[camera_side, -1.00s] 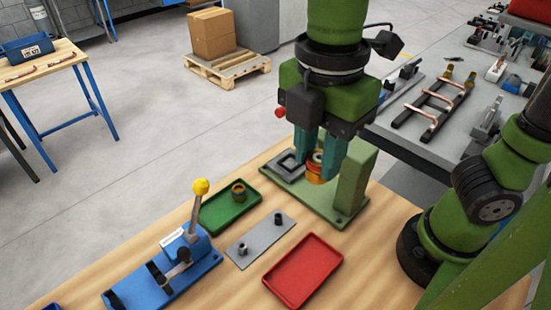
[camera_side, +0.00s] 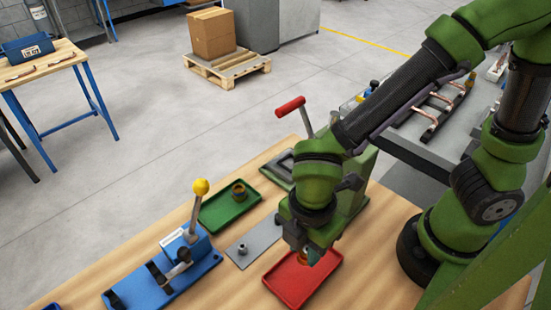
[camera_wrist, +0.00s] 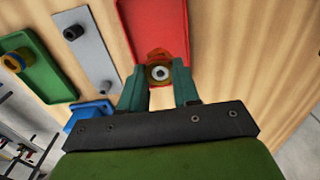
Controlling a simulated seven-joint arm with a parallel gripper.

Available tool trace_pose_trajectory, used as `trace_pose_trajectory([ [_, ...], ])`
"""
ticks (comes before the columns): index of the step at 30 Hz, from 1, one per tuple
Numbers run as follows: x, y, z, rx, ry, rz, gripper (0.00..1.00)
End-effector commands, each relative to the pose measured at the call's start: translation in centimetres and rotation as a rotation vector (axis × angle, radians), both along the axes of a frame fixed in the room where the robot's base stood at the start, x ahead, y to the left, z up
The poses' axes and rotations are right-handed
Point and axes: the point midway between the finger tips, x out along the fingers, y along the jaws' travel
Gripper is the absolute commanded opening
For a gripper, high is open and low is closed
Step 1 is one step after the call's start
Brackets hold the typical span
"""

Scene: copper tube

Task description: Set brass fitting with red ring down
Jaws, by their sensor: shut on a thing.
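My gripper (camera_wrist: 158,88) is shut on the brass fitting with the red ring (camera_wrist: 158,72). The wrist view shows the fitting's round open end between the two teal fingers, with the red-orange ring around it. In the side view the gripper (camera_side: 306,258) is over the red tray (camera_side: 292,284), and only a small part of the fitting shows there. The red tray also shows in the wrist view (camera_wrist: 140,18), behind the fitting. I cannot tell whether the fitting touches the tray floor.
A green tray (camera_side: 215,217) holds another brass fitting (camera_side: 239,191). A grey plate (camera_side: 262,238) with dark pegs lies between the trays. A blue lever device (camera_side: 165,275) with a yellow knob stands at left. A red-handled lever (camera_side: 290,106) rises behind my arm.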

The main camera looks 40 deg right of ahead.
Motion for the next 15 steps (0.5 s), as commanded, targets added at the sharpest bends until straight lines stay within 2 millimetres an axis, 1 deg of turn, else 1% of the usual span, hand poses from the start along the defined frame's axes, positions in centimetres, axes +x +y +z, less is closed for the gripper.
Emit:
trace_pose_trajectory([
  [1, 0.0, 0.0, -0.6, -0.002, 0.002, 0.001, 0.00],
  [5, 0.0, 0.0, -1.9, -0.002, 0.002, 0.000, 0.00],
  [9, 0.0, 0.0, -3.9, -0.002, 0.002, 0.002, 0.00],
  [12, 0.0, 0.0, -4.6, 0.000, 0.000, 0.000, 0.00],
  [15, 0.0, 0.0, -4.6, 0.002, -0.002, 0.000, 0.00],
])
